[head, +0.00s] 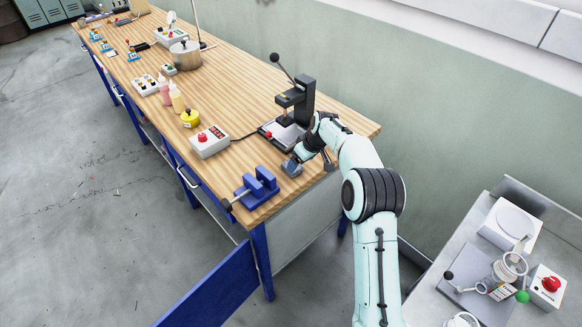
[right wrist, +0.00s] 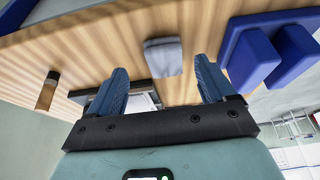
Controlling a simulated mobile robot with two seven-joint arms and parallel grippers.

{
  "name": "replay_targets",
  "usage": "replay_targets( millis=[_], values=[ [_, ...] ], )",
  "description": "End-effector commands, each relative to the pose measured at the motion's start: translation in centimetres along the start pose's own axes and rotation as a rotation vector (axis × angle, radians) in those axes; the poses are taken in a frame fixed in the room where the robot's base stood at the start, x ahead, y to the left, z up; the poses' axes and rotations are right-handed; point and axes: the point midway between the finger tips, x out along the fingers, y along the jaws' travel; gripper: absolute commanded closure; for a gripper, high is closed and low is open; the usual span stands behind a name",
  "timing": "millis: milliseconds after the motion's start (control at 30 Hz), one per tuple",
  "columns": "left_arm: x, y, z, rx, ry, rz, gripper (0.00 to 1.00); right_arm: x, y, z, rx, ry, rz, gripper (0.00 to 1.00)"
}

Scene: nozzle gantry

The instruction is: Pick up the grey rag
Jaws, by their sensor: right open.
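The grey rag (head: 291,168) is a small folded bluish-grey bundle on the wooden workbench (head: 236,92), close to its front edge. In the right wrist view the rag (right wrist: 163,57) lies beyond and between my fingertips, with bench wood around it. My right gripper (head: 312,157) is just right of the rag in the head view, low over the bench. Its two blue fingers (right wrist: 160,72) are spread wide with nothing between them. Whether a finger touches the rag cannot be told. My left gripper is in neither view.
A blue vise (head: 257,188) stands left of the rag at the bench edge. A black lever press (head: 297,100) stands behind my gripper. A white box with a red button (head: 210,142) is further left. A grey side table (head: 470,253) with equipment stands at right.

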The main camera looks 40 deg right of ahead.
Motion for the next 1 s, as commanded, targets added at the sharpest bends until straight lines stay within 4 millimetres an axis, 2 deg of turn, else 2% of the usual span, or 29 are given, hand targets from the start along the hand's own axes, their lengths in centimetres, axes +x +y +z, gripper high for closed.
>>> replay_targets(
  millis=[167, 433, 733, 767, 900, 933, 1000],
  values=[
    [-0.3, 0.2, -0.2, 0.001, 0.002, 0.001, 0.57, 1.2, -0.1, -0.2, 0.000, -0.001, -0.001, 0.17],
    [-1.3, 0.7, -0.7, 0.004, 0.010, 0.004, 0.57, 4.9, -0.5, -0.8, 0.000, 0.000, 0.000, 0.17],
    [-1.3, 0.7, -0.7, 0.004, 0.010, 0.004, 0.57, 5.7, -0.5, -0.8, 0.000, 0.002, 0.001, 0.17],
    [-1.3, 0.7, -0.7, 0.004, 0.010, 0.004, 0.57, 5.7, -0.5, -0.8, 0.000, 0.002, 0.001, 0.20],
    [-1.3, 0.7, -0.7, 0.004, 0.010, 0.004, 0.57, 5.7, -0.5, -0.8, 0.000, 0.002, 0.000, 0.66],
    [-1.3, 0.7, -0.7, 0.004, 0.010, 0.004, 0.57, 5.7, -0.5, -0.8, 0.000, 0.002, 0.000, 0.72],
    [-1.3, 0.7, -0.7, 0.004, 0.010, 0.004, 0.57, 5.6, -0.5, -0.8, 0.000, 0.002, 0.000, 0.72]
  ],
)
